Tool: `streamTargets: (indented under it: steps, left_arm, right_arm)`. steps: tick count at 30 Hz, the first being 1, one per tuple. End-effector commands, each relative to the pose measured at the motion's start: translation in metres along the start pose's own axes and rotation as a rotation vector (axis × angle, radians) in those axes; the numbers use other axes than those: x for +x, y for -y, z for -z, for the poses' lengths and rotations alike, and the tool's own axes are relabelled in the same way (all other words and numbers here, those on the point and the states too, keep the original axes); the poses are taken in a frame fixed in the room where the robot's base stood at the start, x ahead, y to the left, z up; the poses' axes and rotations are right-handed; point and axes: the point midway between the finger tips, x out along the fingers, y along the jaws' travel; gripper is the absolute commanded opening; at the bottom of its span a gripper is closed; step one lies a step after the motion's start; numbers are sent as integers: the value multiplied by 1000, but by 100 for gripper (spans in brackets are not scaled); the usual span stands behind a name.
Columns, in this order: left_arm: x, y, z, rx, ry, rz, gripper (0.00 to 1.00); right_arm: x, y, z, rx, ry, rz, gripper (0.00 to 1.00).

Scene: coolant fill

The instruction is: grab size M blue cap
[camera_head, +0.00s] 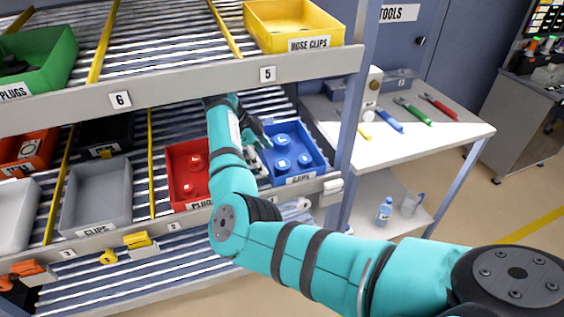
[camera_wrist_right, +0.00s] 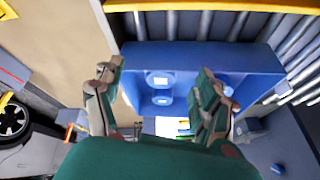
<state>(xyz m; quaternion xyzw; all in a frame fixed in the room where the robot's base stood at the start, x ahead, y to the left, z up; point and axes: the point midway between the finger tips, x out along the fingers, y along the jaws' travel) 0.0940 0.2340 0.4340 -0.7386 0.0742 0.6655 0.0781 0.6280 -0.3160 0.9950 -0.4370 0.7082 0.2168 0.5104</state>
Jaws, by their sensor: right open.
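The blue bin (camera_head: 318,164) labelled CAPS sits on the lower rack shelf at the right end and holds several blue caps (camera_head: 304,160) with white marks. My right gripper (camera_head: 256,146) is at the bin's left side, partly hidden by my arm. In the right wrist view, the open, empty right gripper (camera_wrist_right: 158,72) faces the blue bin (camera_wrist_right: 200,52). Two blue caps (camera_wrist_right: 160,90) show between its fingers, and another is partly behind the right finger. My left gripper is out of view.
A red bin (camera_head: 178,172) stands left of the blue bin, and a grey bin (camera_head: 97,200) labelled CLIPS is farther left. The upper shelf with a yellow bin (camera_head: 293,22) hangs above. A rack post (camera_head: 352,100) and a white tool table (camera_head: 450,128) are to the right.

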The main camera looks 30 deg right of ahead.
Motion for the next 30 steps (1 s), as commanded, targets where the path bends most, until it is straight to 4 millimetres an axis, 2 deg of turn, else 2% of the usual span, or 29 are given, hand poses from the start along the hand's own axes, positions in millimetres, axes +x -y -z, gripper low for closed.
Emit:
streamTargets:
  steps: [1, 3, 7, 11, 18, 21, 28, 30]
  left_arm:
    - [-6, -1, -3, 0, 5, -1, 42]
    - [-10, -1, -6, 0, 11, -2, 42]
    - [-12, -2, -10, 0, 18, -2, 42]
    - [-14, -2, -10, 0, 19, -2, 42]
    - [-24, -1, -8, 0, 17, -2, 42]
    - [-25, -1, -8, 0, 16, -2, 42]
    - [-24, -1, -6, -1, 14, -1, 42]
    - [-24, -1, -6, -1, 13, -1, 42]
  right_arm:
    - [1, 3, 10, 4, -1, -1, 73]
    - [6, 7, 19, 2, 0, -1, 73]
    - [12, 10, 28, 0, 0, 0, 73]
    - [19, 10, 30, -1, 0, -1, 73]
    - [53, 10, 30, -1, 0, -2, 73]
    - [61, 10, 29, -1, 0, -1, 73]
    - [64, 10, 28, 0, 1, 0, 73]
    - [64, 10, 28, 0, 1, 0, 66]
